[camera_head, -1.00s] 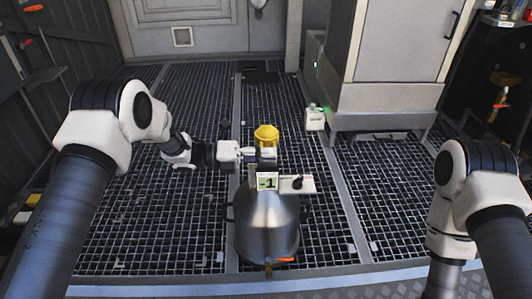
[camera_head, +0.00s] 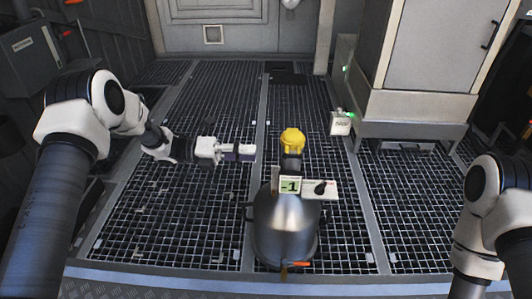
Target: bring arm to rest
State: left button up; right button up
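My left arm comes in from the left. Its gripper (camera_head: 240,152) points right, left of the yellow knob or cap (camera_head: 292,140) and apart from it. The fingers lie close together in this view, and I cannot tell whether they are open or shut. My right arm (camera_head: 484,215) stands at the right edge with its lower end cut off by the picture. Its gripper is out of view.
A metal tank (camera_head: 284,228) with side handles stands on the grated floor in front of me. A panel (camera_head: 316,189) with a small display and black knob sits on its top. A large cabinet (camera_head: 445,50) stands at back right, with a small white box (camera_head: 340,124) beside it.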

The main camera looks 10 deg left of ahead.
pick_arm(q)
jog(key=s+d+f+n+t+y+p, duration=0.55)
jog(key=s+f+n, duration=0.55)
jog(key=f+n, duration=0.5)
jog(key=s+a+f+n+g+y, duration=0.2)
jog(key=s+a+n+g+y, duration=0.15)
jog(key=s+n, duration=0.4)
jog(key=s+a+f+n+g+y, duration=0.2)
jog(key=s+a+f+n+y, duration=0.15)
jog(key=s+n, duration=0.45)
jog(key=s+a+f+n+g+y, duration=0.25)
jog(key=s+a+n+y, duration=0.2)
jog(key=s+n, duration=0.4)
notch_tip(320, 180, up, 39)
jog(key=s+m+p, duration=0.1)
jog(key=p, duration=3.7)
jog(key=shift+d+g, duration=0.2)
jog(key=shift+g, duration=0.25)
